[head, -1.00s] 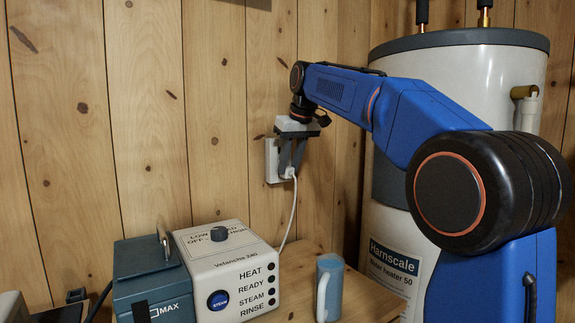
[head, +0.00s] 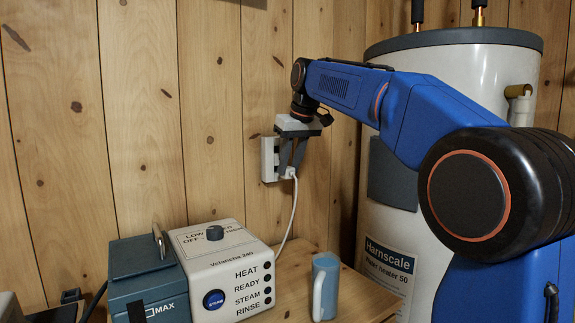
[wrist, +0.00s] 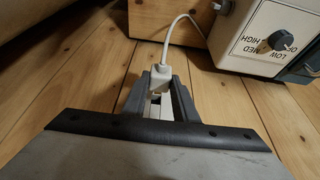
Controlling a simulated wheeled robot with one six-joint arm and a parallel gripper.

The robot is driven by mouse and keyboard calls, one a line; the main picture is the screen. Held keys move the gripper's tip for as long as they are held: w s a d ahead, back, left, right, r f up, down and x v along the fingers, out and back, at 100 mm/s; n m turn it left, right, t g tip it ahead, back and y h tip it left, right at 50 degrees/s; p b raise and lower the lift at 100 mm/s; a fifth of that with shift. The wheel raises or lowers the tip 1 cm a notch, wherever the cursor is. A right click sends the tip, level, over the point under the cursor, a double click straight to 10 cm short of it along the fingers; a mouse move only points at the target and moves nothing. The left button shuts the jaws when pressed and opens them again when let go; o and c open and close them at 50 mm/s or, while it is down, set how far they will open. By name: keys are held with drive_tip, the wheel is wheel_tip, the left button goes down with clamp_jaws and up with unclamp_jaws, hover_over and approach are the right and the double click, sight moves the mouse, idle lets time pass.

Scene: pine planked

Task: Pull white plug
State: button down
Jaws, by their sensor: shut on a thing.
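The white plug (head: 289,172) is between the fingers of my gripper (head: 291,158), just right of the white wall socket (head: 269,160). Its white cord hangs down from it. In the wrist view the plug (wrist: 158,79) sits between the two dark grey fingers of my gripper (wrist: 157,88), which is shut on it. The fingers hide part of the plug. I cannot tell whether its pins are still in the socket.
A large water heater (head: 456,85) stands at the right. The plank wall (head: 140,110) is close behind.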

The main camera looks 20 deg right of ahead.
drive_tip(key=shift+s+d, duration=0.3)
drive_tip(key=shift+s, duration=0.55)
drive_tip(key=shift+s+d, duration=0.25)
drive_tip(key=shift+s, duration=0.6)
drive_tip(key=shift+f, duration=0.1)
